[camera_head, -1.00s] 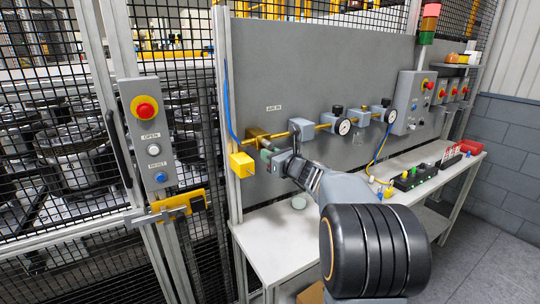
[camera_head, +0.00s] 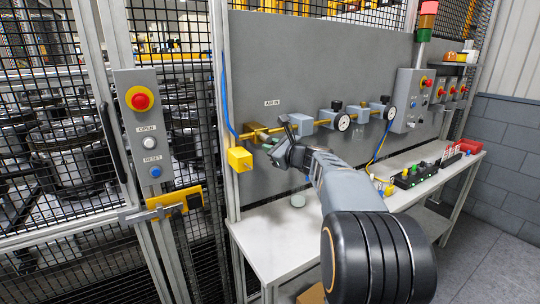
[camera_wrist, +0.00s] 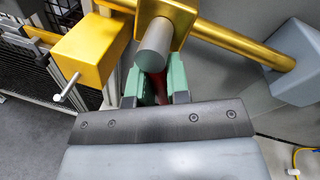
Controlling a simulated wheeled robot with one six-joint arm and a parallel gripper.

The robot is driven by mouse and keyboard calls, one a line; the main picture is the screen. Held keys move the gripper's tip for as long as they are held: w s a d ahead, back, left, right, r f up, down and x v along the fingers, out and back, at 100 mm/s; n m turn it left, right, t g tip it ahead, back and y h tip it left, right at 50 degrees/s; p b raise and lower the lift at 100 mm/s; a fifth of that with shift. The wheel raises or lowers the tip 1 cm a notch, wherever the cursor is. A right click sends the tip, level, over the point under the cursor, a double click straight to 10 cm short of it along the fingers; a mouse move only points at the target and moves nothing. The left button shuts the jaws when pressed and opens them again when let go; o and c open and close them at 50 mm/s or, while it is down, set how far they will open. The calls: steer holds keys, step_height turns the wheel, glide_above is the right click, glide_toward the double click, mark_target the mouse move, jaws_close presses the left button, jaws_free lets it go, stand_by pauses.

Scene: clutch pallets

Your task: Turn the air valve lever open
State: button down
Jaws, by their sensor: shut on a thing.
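The air valve is a brass body (camera_head: 257,134) on the brass pipe under the "AIR IN" label, at the left of the grey panel. In the wrist view the brass body (camera_wrist: 165,20) has a grey round stem (camera_wrist: 155,45) pointing toward me. The red lever (camera_wrist: 157,88) shows as a narrow strip below the stem, between the green finger pads. My gripper (camera_wrist: 158,92) is shut on this lever; it also shows in the head view (camera_head: 270,147), in front of the valve. The lever is hidden there behind my gripper.
A yellow block (camera_head: 239,159) with a pin sits just left of my gripper and is close in the wrist view. Regulators and gauges (camera_head: 343,122) line the pipe to the right. A white bench (camera_head: 262,236) lies below, mostly clear at its left.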

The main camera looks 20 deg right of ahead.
steer(key=n+b, duration=0.1)
steer(key=n, duration=0.1)
steer(key=n+h+b, duration=0.1)
steer(key=d+r+n+b, duration=0.1)
steer(key=n, duration=0.1)
steer(key=shift+r+n+b, duration=0.1)
steer(key=shift+n+b, duration=0.2)
steer(key=shift+b, duration=0.05)
steer(key=n, duration=0.1)
steer(key=n+h+b, duration=0.1)
steer(key=shift+w+d+r+n+g+b, duration=0.1)
steer(key=shift+d+r+n+g+b, duration=0.1)
steer(key=shift+r+n+g+b, duration=0.15)
steer(key=shift+d+r+n+h+b, duration=0.1)
steer(key=shift+r+n+h+b, duration=0.2)
steer(key=shift+n, duration=0.35)
steer(key=shift+r+n+h+b, duration=0.2)
steer(key=shift+n+b, duration=0.1)
steer(key=shift+n, duration=0.3)
steer(key=c, duration=1.1)
jaws_free()
steer(key=b+v, duration=0.2)
steer(key=v, duration=1.1)
steer(key=shift+s, duration=0.45)
